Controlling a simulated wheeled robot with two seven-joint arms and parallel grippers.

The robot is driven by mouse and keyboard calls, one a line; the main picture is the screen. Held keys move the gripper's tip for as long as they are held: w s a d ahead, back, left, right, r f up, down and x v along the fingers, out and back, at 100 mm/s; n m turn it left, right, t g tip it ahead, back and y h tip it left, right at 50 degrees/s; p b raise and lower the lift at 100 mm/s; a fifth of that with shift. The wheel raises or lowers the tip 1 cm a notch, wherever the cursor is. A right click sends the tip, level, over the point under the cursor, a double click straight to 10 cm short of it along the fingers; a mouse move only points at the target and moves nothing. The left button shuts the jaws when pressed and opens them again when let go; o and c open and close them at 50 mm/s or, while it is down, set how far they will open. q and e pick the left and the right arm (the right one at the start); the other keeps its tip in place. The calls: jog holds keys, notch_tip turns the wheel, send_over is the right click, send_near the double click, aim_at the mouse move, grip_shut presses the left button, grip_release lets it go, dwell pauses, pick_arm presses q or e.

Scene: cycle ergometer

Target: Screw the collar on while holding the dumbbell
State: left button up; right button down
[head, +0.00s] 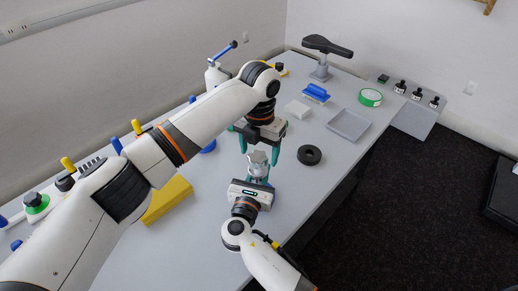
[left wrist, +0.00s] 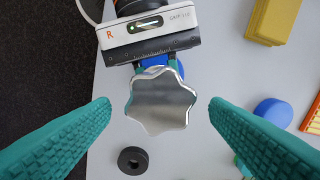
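A silver star-shaped collar (left wrist: 162,104) fills the middle of the left wrist view; it also shows in the head view (head: 258,159). It sits at the top of the dumbbell, whose blue part (left wrist: 154,63) shows just behind it. How far the collar is threaded is hidden. My right gripper (head: 259,183) is shut on the dumbbell below the collar and holds it above the table. My left gripper (head: 258,153) points down from above, open, with one teal finger on each side of the collar and visible gaps to both.
A black ring (head: 310,155) lies on the grey table to the right. A yellow block (head: 167,199) lies to the left. A grey tray (head: 349,125), green roll (head: 370,97) and white block (head: 297,109) are farther back. The table's edge runs close on the right.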

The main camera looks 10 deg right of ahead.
pick_arm(q)
notch_tip(320, 180, up, 12)
dwell(0.6)
pick_arm(e)
jog(key=c, duration=1.8)
grip_release()
jog(key=shift+o, duration=0.2)
jog(key=o, duration=0.6)
jog(key=shift+o, duration=0.5)
jog(key=shift+f, duration=0.1)
